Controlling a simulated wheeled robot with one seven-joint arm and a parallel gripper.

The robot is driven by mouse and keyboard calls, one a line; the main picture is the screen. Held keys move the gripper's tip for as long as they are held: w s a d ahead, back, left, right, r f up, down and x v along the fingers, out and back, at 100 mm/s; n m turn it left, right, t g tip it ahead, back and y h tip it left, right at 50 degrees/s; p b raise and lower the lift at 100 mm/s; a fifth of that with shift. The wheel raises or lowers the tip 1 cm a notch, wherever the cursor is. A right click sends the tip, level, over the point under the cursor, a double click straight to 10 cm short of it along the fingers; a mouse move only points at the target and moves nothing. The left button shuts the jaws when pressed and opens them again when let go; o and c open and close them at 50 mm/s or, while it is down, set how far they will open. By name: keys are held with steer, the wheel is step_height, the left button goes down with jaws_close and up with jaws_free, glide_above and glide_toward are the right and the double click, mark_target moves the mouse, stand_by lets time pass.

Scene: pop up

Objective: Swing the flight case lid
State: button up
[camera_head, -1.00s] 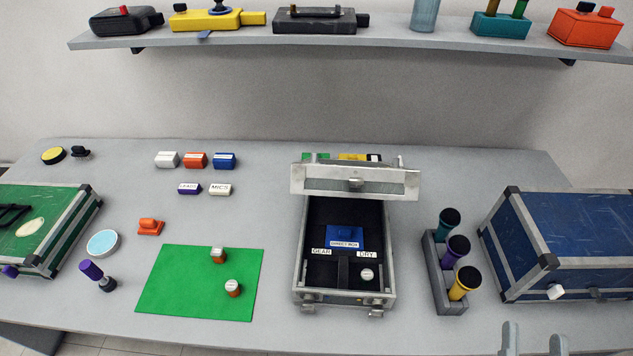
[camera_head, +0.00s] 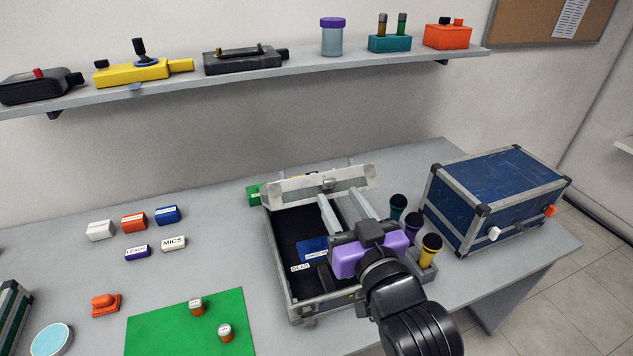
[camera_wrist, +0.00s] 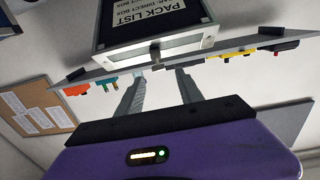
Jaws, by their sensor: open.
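The small flight case (camera_head: 300,305) stands open on the table, with a dark interior and metal edges. Its lid (camera_head: 290,192) stands raised at the back. In the wrist view the lid (camera_wrist: 190,46) shows a pale rim, a small latch (camera_wrist: 155,52) and a "PACK LIST" label inside. My gripper (camera_head: 340,194) is open and empty above the case, fingers pointing at the lid's rim. In the wrist view its fingertips (camera_wrist: 159,73) lie either side of the latch's line, seemingly just short of the rim; contact cannot be told. My wrist hides the case's front right.
A holder with capped tubes (camera_head: 428,262) stands close right of the case, partly behind my gripper. A blue flight case (camera_head: 500,195) is farther right. A green mat (camera_head: 165,330) lies at the left. A shelf (camera_head: 290,70) with pedals spans the wall above.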

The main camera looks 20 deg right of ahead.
mark_target(331, 182)
steer(key=w, duration=0.4)
steer(key=w+p, duration=0.1)
steer(key=w, duration=0.2)
steer(key=shift+d, duration=0.25)
jaws_close()
stand_by(1.1)
